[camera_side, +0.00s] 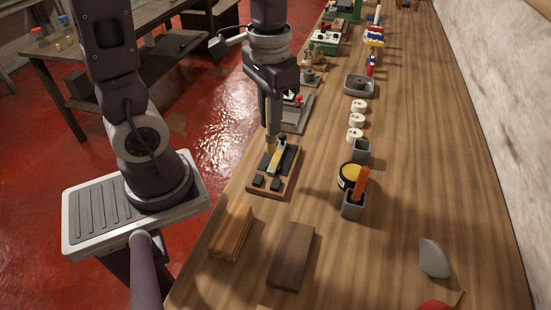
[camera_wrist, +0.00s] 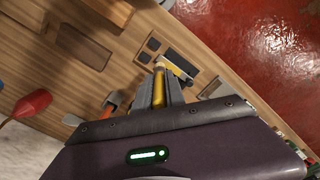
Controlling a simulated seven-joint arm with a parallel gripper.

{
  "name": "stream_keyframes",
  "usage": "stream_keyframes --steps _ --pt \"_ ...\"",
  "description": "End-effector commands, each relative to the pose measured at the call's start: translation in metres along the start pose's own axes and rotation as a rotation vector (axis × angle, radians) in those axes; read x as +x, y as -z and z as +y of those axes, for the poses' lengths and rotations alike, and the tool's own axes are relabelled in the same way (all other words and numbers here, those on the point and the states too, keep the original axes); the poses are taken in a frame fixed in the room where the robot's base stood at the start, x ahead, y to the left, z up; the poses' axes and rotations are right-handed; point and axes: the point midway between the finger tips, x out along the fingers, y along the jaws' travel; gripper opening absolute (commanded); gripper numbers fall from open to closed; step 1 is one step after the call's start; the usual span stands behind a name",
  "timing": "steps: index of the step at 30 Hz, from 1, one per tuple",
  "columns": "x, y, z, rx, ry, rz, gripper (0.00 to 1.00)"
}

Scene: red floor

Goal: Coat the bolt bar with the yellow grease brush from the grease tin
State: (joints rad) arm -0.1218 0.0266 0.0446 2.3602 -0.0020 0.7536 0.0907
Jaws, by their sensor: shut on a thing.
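My gripper (camera_side: 270,134) is shut on the yellow grease brush (camera_side: 269,149) and points down over the bolt assembly. In the wrist view the brush (camera_wrist: 158,88) stands between the fingers, its tip near the bolt bar (camera_wrist: 180,71). The bolt bar (camera_side: 276,160) lies along a dark plate on a wooden base (camera_side: 260,191) with two dark blocks. It has a yellowish look; I cannot tell whether that is grease. Whether the bristles touch the bar is also unclear. The grease tin (camera_side: 342,183), dark with yellow inside, stands open to the right.
A grey holder with an orange handle (camera_side: 361,183) stands against the tin's near side, an empty grey holder (camera_side: 361,149) behind it. Wooden blocks (camera_side: 291,257) lie in front. White rolls (camera_side: 357,121) stand farther back. The bench is clear right of the tin.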

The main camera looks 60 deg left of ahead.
Motion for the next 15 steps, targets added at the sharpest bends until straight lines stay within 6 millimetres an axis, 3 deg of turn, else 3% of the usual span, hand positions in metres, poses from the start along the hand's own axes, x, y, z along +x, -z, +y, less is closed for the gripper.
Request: stream_keyframes --steps 15 --pt "0.0037 -0.0004 0.0 0.0 0.0 -0.002 0.0"
